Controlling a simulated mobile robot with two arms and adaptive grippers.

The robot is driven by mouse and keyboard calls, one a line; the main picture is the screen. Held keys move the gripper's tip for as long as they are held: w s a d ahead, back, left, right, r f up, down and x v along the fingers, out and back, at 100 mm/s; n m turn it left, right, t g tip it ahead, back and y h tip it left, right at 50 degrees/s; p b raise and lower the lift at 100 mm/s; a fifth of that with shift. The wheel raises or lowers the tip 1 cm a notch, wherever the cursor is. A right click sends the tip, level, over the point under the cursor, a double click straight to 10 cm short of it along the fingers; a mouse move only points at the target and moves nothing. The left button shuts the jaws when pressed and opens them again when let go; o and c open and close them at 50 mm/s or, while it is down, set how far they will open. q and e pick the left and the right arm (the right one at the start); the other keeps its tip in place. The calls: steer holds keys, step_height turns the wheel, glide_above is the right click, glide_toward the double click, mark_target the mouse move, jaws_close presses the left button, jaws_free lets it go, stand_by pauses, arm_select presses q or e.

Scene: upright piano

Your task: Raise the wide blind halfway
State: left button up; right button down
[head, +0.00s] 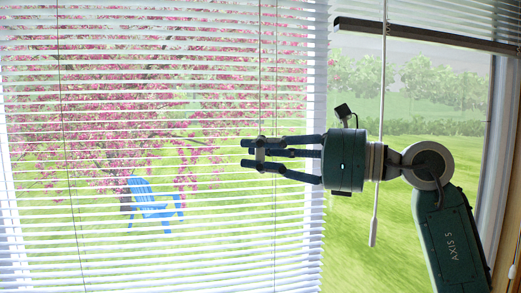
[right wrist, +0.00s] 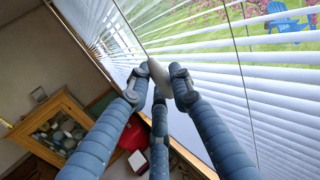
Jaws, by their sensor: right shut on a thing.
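The wide blind (head: 100,215) hangs lowered across the left window in the head view, its white slats tilted open. Its slats also fill the right of the right wrist view (right wrist: 265,75). My right gripper (head: 258,154) is in front of the blind's right part, fingers pointing left. It is shut on a pale cord pull (right wrist: 160,76), which shows between the fingertips in the right wrist view (right wrist: 163,82). A thin cord (head: 260,70) runs up from the pull. The blind's bottom edge is out of frame. My left gripper is not in view.
A narrower blind on the right is raised, its dark bottom rail (head: 430,35) near the top. A pale wand (head: 376,205) hangs close to my right wrist. A wooden cabinet (right wrist: 55,125) and a red object (right wrist: 128,137) show in the right wrist view.

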step_height(320, 180, down, 7)
steer(key=b, duration=0.3)
steer(key=shift+r+b, duration=0.15)
steer(key=shift+b, duration=0.2)
